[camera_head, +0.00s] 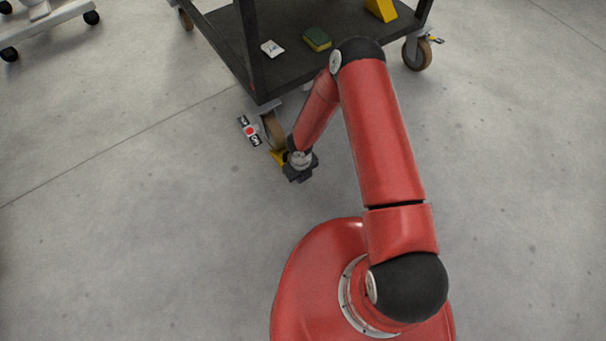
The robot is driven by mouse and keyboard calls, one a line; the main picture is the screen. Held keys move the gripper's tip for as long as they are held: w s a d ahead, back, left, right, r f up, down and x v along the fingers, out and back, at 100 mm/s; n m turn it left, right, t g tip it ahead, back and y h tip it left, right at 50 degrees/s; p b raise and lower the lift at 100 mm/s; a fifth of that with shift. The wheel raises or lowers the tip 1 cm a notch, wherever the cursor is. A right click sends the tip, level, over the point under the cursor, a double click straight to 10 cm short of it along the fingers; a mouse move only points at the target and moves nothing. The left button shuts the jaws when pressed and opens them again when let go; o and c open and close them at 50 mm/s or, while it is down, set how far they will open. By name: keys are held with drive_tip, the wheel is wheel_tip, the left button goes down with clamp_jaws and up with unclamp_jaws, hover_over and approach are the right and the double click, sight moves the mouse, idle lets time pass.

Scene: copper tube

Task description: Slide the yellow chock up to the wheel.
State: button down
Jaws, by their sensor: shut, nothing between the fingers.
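The yellow chock (278,157) is on the floor at the cart's near caster wheel (273,130). Only part of it shows, because my gripper and wrist cover its right side. It looks very close to the wheel, but I cannot tell whether they touch. My gripper (299,173) is low, just right of and nearer than the chock. It is shut with nothing in it. Its fingertips are hard to make out, and I cannot tell whether they touch the chock.
The dark cart shelf (290,68) holds a white packet (271,48), a green and yellow sponge (317,39) and a yellow block (381,9). Another caster (417,54) stands right. Front floor is clear.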

wheel_tip(320, 180, up, 10)
drive_tip(key=p, duration=0.2)
drive_tip(key=shift+s+d+p, duration=0.15)
drive_tip(key=shift+d+p, duration=0.1)
drive_tip(key=shift+p, duration=0.1)
drive_tip(key=w+d+r+m+t+h+p, duration=0.1)
drive_tip(key=d+r+m, duration=0.4)
drive_tip(key=r, duration=0.5)
drive_tip(key=d+r+m+t+h+p, duration=0.1)
drive_tip(key=d+r+m, duration=0.2)
drive_tip(key=r+m, duration=0.6)
drive_tip(key=w+d+r+m+t+h+p, duration=0.1)
drive_tip(key=d+r+m, duration=0.3)
drive_tip(key=r, duration=0.8)
drive_tip(key=s+d+r+m+p, duration=0.1)
drive_tip(key=s+d+r+m, duration=0.1)
drive_tip(key=s+r+m, duration=0.45)
drive_tip(key=s+d+r+m, duration=0.2)
drive_tip(key=s+r+m, duration=0.1)
drive_tip(key=r+m, duration=0.5)
drive_tip(key=s+r+m+t+y+p, duration=0.1)
drive_tip(key=s+r+m+t+y, duration=0.1)
drive_tip(key=s+r+m, duration=0.6)
drive_tip(key=shift+s+a+m+t+y+p, duration=0.3)
drive_tip(key=shift+s+m+y, duration=0.2)
drive_tip(key=shift+s+m, duration=0.95)
